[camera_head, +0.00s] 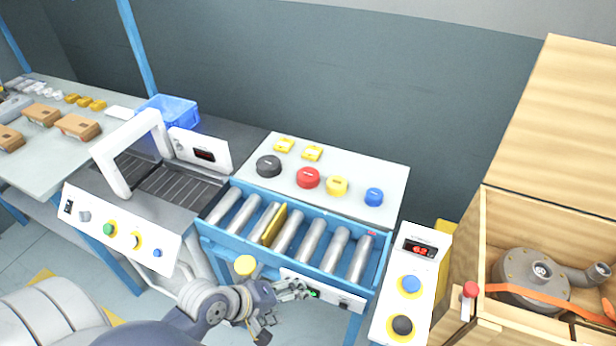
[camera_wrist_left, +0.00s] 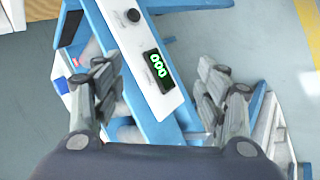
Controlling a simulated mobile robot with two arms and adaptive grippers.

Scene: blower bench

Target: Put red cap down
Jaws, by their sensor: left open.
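The red cap (camera_head: 308,177) rests on the light panel (camera_head: 385,180) behind the roller conveyor, between a black cap (camera_head: 268,165) and a yellow cap (camera_head: 337,186). My left gripper (camera_head: 284,308) is in front of the conveyor's near edge, well below and in front of the red cap. The red cap is not seen in that view. My right gripper is in neither view.
The conveyor (camera_head: 212,228) has a yellow plate (camera_head: 274,225) among its rollers. A blue cap (camera_head: 374,197) and two small yellow pieces (camera_head: 312,153) also lie on the panel. A control box (camera_head: 421,250) and a wooden crate (camera_head: 483,220) with a blower (camera_head: 530,275) stand right.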

